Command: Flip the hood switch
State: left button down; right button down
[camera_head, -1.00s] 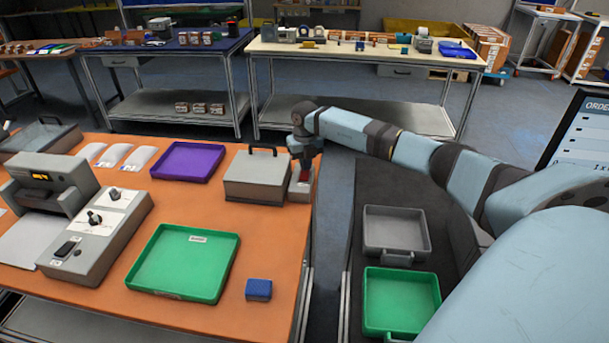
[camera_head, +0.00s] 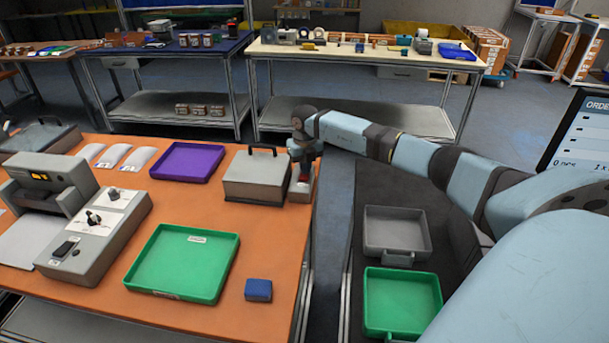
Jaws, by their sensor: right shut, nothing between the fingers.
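A grey hood box (camera_head: 256,178) with a dark handle on top stands shut at the right edge of the orange table. Beside it on the right is a small light grey switch box (camera_head: 299,193) with a red switch (camera_head: 304,178) on top. My right gripper (camera_head: 303,169) is shut and empty, pointing down just over the red switch. It hides part of the switch, and I cannot tell whether they touch. My left gripper is not in view.
The orange table also holds a purple tray (camera_head: 187,161), a green tray (camera_head: 183,263), a blue box (camera_head: 258,290) and a grey device with a control panel (camera_head: 95,235). A grey bin (camera_head: 397,234) and a green bin (camera_head: 402,303) lie right of the table.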

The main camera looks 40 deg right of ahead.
jog(key=shift+r+p, duration=0.55)
jog(key=shift+p, duration=0.05)
jog(key=shift+r+p, duration=1.75)
jog(key=shift+r, duration=1.1)
jog(key=shift+f, duration=0.1)
